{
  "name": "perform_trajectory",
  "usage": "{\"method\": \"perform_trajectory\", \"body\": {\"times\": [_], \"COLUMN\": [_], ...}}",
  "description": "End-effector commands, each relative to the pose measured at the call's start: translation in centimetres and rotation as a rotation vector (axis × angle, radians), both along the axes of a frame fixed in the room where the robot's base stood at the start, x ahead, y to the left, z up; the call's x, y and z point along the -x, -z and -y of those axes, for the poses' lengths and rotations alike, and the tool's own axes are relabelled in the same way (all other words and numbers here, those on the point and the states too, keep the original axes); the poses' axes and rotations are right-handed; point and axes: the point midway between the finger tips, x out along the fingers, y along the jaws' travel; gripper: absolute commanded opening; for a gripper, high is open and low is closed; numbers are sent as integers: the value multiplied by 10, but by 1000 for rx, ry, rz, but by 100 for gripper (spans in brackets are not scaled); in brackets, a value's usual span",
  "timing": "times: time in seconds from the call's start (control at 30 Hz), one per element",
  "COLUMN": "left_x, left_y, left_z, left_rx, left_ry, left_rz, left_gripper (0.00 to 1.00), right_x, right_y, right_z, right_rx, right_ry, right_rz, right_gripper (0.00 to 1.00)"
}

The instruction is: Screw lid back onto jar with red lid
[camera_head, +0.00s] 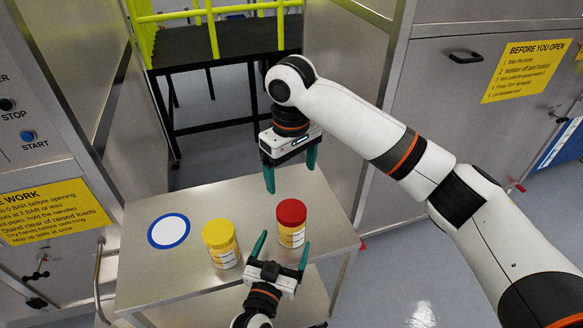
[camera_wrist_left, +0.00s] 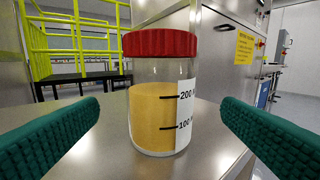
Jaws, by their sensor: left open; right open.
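The jar with the red lid (camera_head: 291,232) stands upright near the right side of the steel table. Its red lid (camera_head: 291,212) sits on its mouth; I cannot tell whether it is tight. In the left wrist view the jar (camera_wrist_left: 150,108) is ahead between the fingers, with yellow contents and a white scale label; the red lid (camera_wrist_left: 160,43) tops it. My left gripper (camera_head: 281,247) is open, low, on the near side of the jar, apparently not touching it. My right gripper (camera_head: 291,178) is open above the table, above and slightly behind the lid.
A jar with a yellow lid (camera_head: 221,243) stands to the left of the red-lidded jar. A white disc with a blue rim (camera_head: 169,231) lies at the table's left. The steel table (camera_head: 190,280) has free room at its back. Steel cabinets flank it; a black platform with yellow rails (camera_head: 215,45) stands behind.

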Motion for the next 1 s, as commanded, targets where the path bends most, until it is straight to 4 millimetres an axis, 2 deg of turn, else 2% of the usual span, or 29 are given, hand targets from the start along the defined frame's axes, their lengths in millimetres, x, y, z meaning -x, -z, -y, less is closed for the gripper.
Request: {"method": "perform_trajectory", "body": {"times": [0.1,0.3,1.0], "left_x": [23,44,48], "left_y": [1,1,0], "left_z": [-7,-14,-15], "left_rx": [-1,0,0], "left_ry": [0,0,0], "left_rz": [-2,-1,0], "left_gripper": [88,88,88], "right_x": [0,0,0], "right_y": [2,4,4], "right_z": [0,0,0], "right_rx": [0,0,0], "right_ry": [0,0,0], "right_rz": [0,0,0], "right_gripper": [87,87,87]}}
